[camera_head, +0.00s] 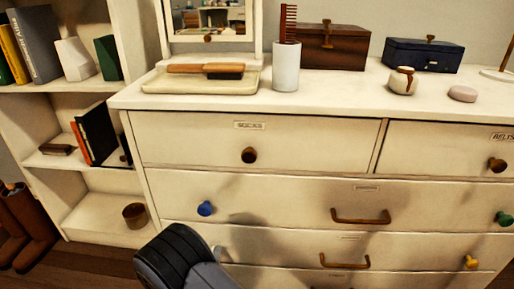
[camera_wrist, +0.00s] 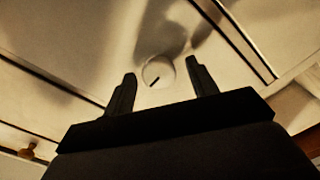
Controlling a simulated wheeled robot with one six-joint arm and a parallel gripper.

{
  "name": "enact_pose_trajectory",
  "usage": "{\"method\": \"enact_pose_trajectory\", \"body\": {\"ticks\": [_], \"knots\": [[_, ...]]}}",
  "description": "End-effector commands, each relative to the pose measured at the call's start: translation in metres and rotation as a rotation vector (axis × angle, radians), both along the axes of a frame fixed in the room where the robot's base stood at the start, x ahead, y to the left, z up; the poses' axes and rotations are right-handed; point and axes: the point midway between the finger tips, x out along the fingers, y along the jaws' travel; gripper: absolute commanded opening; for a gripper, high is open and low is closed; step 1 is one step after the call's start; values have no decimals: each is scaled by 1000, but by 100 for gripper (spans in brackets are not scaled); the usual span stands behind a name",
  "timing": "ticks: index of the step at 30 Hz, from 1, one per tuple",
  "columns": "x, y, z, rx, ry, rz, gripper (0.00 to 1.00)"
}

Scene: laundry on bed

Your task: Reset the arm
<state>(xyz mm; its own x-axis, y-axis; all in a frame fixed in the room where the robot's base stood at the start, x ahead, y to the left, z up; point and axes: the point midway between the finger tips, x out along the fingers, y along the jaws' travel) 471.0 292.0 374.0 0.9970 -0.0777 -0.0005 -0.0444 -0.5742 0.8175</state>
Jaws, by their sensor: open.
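My gripper (camera_wrist: 162,80) shows in the wrist view with its two dark fingers spread apart and nothing between them. Beyond the fingertips is a pale surface with a round light disc (camera_wrist: 158,71) that has a short dark mark on it. I cannot tell how far the fingers are from that surface. In the head view a dark rounded part of my arm stands at the bottom, left of the middle, in front of the dresser (camera_head: 290,185). My gripper's fingers cannot be made out in the head view.
The dresser's drawers look shut and carry knobs and brown handles (camera_head: 360,216). On its top stand a tray (camera_head: 200,84) with a brush, a cup (camera_head: 286,70) with a comb, and two boxes (camera_head: 330,46). A bookshelf (camera_head: 70,88) is at the left, with boots (camera_head: 18,225) beside it.

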Motion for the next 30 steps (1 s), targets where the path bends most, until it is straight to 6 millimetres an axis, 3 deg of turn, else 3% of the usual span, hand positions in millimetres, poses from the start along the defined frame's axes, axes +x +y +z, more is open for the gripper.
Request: {"method": "enact_pose_trajectory", "body": {"ticks": [17, 30], "knots": [[-6, 1, 1, -10, 1, 1, 55], [-75, 7, 2, -3, 2, 3, 55]]}}
